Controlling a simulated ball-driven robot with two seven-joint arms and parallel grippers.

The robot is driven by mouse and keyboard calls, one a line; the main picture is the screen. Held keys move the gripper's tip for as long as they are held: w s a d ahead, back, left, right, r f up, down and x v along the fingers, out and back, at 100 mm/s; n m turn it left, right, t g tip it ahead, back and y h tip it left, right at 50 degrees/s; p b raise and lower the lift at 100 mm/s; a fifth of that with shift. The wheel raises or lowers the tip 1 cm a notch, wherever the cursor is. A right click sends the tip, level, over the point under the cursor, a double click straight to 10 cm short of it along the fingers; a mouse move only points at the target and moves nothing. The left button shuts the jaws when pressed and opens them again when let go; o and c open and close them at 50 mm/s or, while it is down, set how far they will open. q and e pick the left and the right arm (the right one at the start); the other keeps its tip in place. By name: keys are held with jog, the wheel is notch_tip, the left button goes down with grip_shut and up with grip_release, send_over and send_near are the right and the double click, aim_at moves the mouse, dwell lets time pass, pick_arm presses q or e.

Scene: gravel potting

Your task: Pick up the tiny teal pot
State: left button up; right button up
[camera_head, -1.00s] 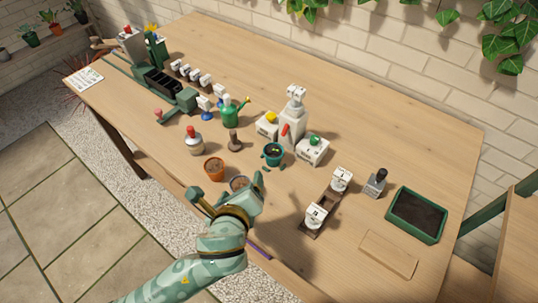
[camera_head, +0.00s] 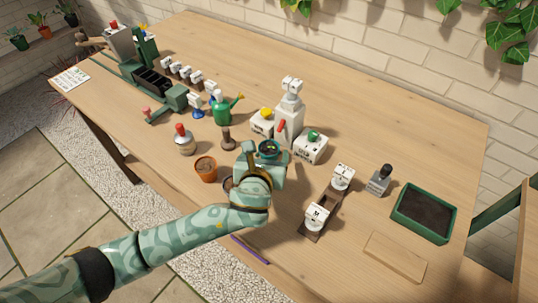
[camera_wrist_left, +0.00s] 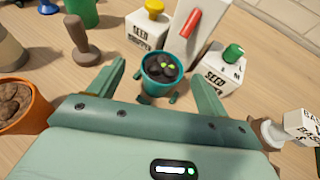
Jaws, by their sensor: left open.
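The tiny teal pot (camera_head: 269,149) stands on the table in front of the white dispenser, with dark gravel and small yellow-green bits in it. In the left wrist view the pot (camera_wrist_left: 162,72) stands upright between and just beyond the two fingertips. My left gripper (camera_head: 267,160) is open in front of the pot and hides its lower part in the head view. In the left wrist view the fingers of my left gripper (camera_wrist_left: 160,80) are spread on either side, with gaps to the pot. My right gripper is not in view.
A terracotta pot (camera_head: 206,169) stands left of my gripper. The white dispenser (camera_head: 289,121) and two white boxes, one with a yellow knob (camera_head: 262,122) and one with a green knob (camera_head: 311,147), stand close behind. A green tray (camera_head: 423,213) is at the right.

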aim_at(268, 153)
pick_arm(q)
jog(key=w+f+b, duration=0.1)
jog(key=w+d+f+b, duration=0.1)
jog(key=w, duration=0.1)
jog(key=shift+w+f, duration=0.25)
jog(key=shift+f, duration=0.05)
jog(key=shift+w, duration=0.15)
jog(key=shift+r, duration=0.2)
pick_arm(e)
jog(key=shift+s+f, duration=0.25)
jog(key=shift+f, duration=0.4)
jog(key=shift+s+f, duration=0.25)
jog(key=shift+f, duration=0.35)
pick_arm(q)
jog(key=c, duration=1.1)
jog(key=shift+r, duration=0.1)
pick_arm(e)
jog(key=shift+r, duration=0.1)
